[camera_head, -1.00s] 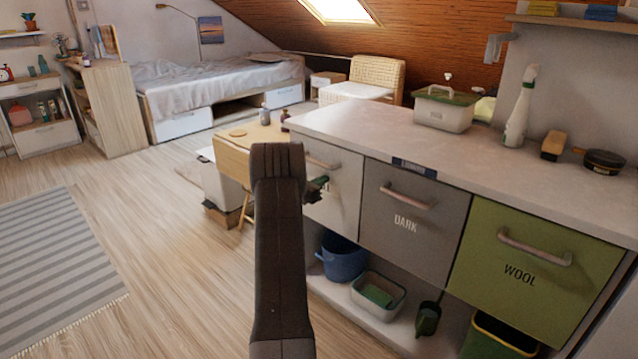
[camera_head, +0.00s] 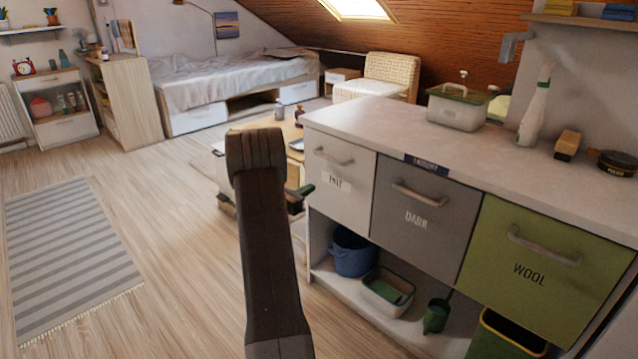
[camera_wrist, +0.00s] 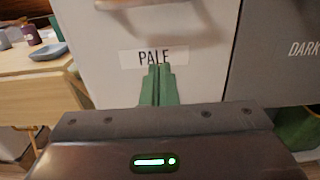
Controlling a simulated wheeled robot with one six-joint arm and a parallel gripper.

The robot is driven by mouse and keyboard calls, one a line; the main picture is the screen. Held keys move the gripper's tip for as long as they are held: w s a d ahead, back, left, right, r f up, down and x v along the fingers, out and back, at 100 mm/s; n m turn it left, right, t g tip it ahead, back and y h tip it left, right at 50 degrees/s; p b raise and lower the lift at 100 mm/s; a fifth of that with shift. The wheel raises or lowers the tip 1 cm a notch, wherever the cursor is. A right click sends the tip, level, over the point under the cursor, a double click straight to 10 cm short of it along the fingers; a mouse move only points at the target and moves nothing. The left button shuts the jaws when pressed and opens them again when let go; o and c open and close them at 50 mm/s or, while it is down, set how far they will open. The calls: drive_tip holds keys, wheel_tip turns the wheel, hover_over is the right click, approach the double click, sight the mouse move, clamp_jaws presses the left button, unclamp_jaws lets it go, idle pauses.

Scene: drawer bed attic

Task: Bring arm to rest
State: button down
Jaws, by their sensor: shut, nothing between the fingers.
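My arm rises in the middle of the head view. My gripper (camera_head: 303,193) shows just to its right, partly hidden behind it, in front of the left edge of the laundry cabinet. In the wrist view its green fingers (camera_wrist: 159,84) are together and empty. They point at the white drawer front labelled PALE (camera_wrist: 195,85), just under the label; I cannot tell the exact gap. The PALE drawer (camera_head: 340,205), the grey DARK drawer (camera_head: 412,238) and the green WOOL drawer (camera_head: 535,285) all look shut.
A worktop (camera_head: 420,135) tops the cabinet, with a lidded box (camera_head: 457,112) and a spray bottle (camera_head: 536,110) on it. A blue bucket (camera_head: 354,255) stands on the lower shelf. A small wooden table stands behind my arm. Floor to the left is open, with a striped rug (camera_head: 75,255).

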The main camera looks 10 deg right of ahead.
sight(339, 173)
drive_tip(key=shift+v, duration=0.8)
drive_tip(key=shift+w+d, duration=0.1)
drive_tip(key=shift+d, duration=0.05)
drive_tip(key=b+x, duration=0.1)
drive_tip(key=x, duration=1.2)
drive_tip(key=shift+w+d, duration=0.1)
drive_tip(key=shift+d, duration=0.05)
